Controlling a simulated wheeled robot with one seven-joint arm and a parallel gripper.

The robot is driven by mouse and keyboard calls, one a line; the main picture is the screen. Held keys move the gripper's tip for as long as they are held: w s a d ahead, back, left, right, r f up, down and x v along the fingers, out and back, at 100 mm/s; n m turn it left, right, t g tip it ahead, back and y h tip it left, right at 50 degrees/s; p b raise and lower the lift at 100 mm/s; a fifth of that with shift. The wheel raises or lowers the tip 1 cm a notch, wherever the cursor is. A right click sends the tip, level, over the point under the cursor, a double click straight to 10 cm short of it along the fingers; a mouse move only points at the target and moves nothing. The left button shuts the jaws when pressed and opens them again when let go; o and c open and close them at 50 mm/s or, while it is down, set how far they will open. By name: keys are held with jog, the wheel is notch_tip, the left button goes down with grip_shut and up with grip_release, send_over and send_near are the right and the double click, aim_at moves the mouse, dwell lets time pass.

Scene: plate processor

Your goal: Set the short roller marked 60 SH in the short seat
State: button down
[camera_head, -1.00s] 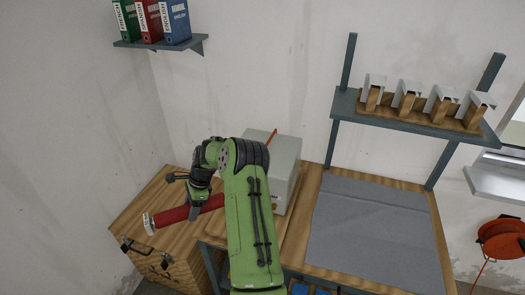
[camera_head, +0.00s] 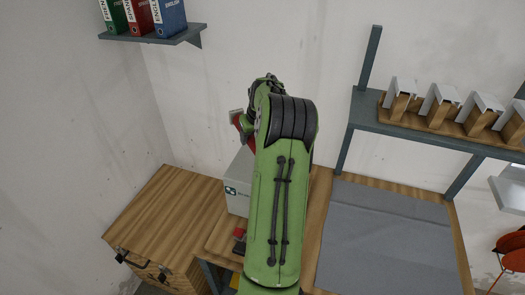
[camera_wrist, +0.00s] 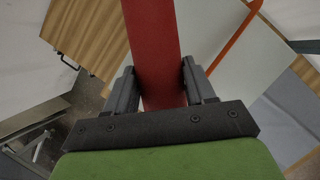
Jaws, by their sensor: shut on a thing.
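A red roller (camera_wrist: 156,70) lies between the two dark fingers of my gripper (camera_wrist: 160,82) in the wrist view. My gripper is shut on it, and the roller reaches out past the top of the picture. In the head view a bit of red roller and its pale grey end (camera_head: 237,116) show at the left of my arm, above the pale machine (camera_head: 238,184). My arm hides the rest of the roller, the gripper and most of the machine. No 60 SH mark can be read. The short seat cannot be made out.
A wooden cabinet (camera_head: 165,215) stands left of the machine. A bench with a grey mat (camera_head: 385,240) is clear at the right. A shelf (camera_head: 420,131) holding several wooden holders is above it. An orange rod (camera_wrist: 232,42) crosses the wrist view. A binder shelf (camera_head: 160,38) hangs upper left.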

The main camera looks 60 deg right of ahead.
jog(key=f, duration=0.2)
jog(key=a+f, duration=0.1)
jog(key=shift+s, duration=0.25)
jog(key=x, duration=0.4)
jog(key=shift+s+f, duration=0.3)
jog(key=shift+f, duration=0.05)
jog(key=shift+s+a+r, duration=0.1)
jog(key=shift+s+a, duration=0.05)
jog(key=shift+s, duration=0.05)
jog(key=shift+f, duration=0.2)
jog(key=c, duration=0.7)
grip_release()
jog(key=shift+f, duration=0.1)
jog(key=o, duration=0.3)
jog(key=shift+o, duration=0.2)
